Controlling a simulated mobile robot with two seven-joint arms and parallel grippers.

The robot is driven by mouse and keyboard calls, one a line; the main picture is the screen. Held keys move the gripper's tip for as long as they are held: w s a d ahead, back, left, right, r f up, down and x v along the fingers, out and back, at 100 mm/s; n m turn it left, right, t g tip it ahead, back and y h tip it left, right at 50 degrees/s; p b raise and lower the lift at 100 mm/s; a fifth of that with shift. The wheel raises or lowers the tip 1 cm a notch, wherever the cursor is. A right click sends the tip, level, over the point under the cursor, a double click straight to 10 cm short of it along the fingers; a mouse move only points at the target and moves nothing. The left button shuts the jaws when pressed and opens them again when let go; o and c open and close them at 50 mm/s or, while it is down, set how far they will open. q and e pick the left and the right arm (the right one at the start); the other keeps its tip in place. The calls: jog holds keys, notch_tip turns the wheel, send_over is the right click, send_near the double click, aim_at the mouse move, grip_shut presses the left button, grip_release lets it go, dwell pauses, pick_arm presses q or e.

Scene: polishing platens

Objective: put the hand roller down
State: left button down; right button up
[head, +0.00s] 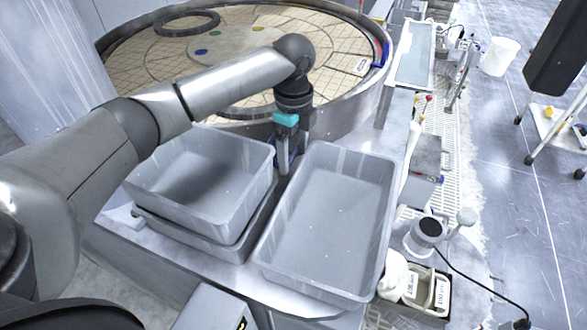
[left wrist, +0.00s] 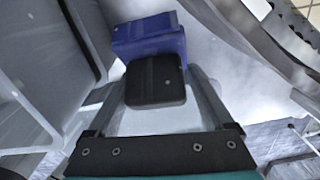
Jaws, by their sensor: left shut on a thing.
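The hand roller shows in the left wrist view as a black block (left wrist: 156,80) with a blue part (left wrist: 148,38) beyond it. My left gripper (head: 284,170) points down between the two grey bins, at their far ends. In the left wrist view its fingers (left wrist: 155,84) stand on both sides of the black block and are shut on it. In the head view the roller is mostly hidden behind the fingers, with only a bit of blue showing. Whether it touches the surface below I cannot tell. My right gripper is not in view.
A stacked grey bin (head: 195,215) stands on the left and a wide, empty grey bin (head: 330,225) on the right, with a narrow gap between. The big round platen (head: 335,50) lies behind. A small caddy (head: 425,292) stands at the right.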

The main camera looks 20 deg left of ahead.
pick_arm(q)
notch_tip(320, 180, down, 5)
jog(key=shift+f, duration=0.1)
dwell(0.3)
jog(key=shift+s+f, duration=0.15)
jog(key=shift+f, duration=0.55)
jog(key=shift+c, duration=1)
grip_release()
jog(key=shift+s, duration=0.1)
jog(key=shift+o, duration=1)
jog(key=shift+r, duration=0.1)
